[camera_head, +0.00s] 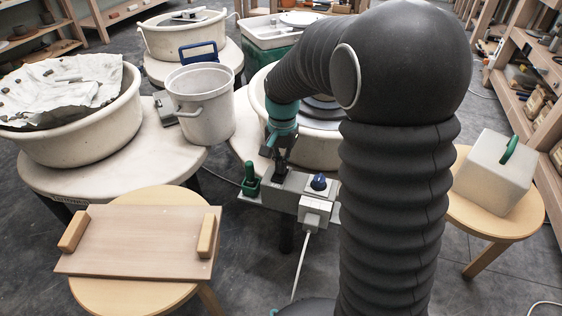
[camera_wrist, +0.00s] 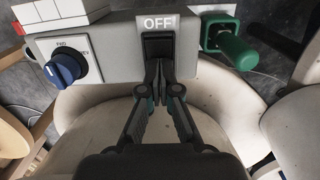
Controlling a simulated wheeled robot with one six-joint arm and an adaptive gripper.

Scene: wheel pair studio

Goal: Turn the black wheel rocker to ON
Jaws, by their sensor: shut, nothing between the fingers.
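The black wheel rocker (camera_wrist: 158,46) is set in a grey control box (camera_wrist: 110,55), under a white OFF label (camera_wrist: 158,22) in the wrist view. In the head view, the grey box (camera_head: 285,198) stands at the edge of the wheel table. My gripper (camera_wrist: 158,72) is shut and empty, its fingertips together at the rocker's lower end in the wrist view. I cannot tell whether they touch it. The fingers hide that lower end and any label there. In the head view, my gripper (camera_head: 279,168) points down over the box, and the rocker is hidden.
A blue knob (camera_wrist: 65,68) is left of the rocker and a green handle (camera_wrist: 238,50) right of it in the wrist view. A white plug with a cable (camera_head: 314,213) is on the box's front. A white bucket (camera_head: 203,108) stands left of my arm.

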